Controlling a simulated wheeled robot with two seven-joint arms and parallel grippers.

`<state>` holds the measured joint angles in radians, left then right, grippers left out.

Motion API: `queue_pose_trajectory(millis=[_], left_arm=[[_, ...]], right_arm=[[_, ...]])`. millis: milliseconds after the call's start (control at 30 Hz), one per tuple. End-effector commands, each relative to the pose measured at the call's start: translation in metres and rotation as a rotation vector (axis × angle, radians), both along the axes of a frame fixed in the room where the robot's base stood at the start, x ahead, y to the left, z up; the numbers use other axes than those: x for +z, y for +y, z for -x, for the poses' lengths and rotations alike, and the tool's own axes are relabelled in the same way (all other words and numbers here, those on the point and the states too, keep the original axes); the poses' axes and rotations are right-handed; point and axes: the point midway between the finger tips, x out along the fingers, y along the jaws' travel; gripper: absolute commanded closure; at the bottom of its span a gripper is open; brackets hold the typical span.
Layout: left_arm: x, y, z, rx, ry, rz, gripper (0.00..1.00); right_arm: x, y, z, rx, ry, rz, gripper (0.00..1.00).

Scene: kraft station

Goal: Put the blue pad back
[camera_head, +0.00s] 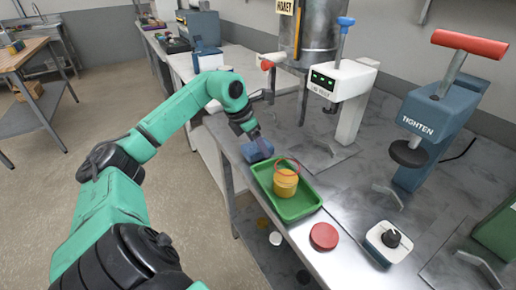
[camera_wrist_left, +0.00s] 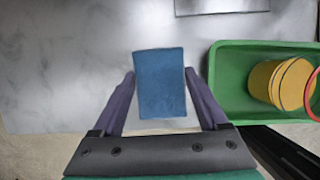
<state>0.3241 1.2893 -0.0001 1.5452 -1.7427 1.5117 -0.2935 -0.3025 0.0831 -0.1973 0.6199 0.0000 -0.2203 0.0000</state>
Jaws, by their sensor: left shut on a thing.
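The blue pad (camera_wrist_left: 160,84) is a small rectangular block. In the left wrist view it sits between the two fingers of my left gripper (camera_wrist_left: 160,100), which is shut on it. In the head view the blue pad (camera_head: 258,149) shows at the end of my left arm, near the table's left edge and just behind the green tray. My left gripper (camera_head: 254,136) points down there. I cannot tell whether the pad touches the table. My right gripper is not in view.
A green tray (camera_head: 306,210) holds a yellow jar (camera_head: 286,183) with a red ring. A red lid (camera_head: 324,236) and a white block with a black knob (camera_head: 390,240) lie in front. The blue TIGHTEN press (camera_head: 428,120) and a white press (camera_head: 346,85) stand right. Bare metal tabletop (camera_head: 345,190) lies between.

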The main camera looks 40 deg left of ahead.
Motion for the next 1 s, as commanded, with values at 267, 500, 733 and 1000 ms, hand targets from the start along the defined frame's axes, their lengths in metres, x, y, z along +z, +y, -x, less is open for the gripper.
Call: queue_pose_trajectory(millis=[267,500,733,1000], left_arm=[[-0.006,0.000,0.000,0.000,-0.002,0.000,0.68],[-0.008,0.000,0.000,0.000,-0.001,-0.001,0.00],[-0.001,0.000,0.000,0.000,-0.002,0.000,0.00],[0.052,0.008,0.023,0.002,-0.005,-0.007,0.00]], right_arm=[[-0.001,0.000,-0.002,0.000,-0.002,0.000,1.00],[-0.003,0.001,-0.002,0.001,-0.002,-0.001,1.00],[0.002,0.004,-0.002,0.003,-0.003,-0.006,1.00],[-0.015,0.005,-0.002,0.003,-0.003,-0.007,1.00]])
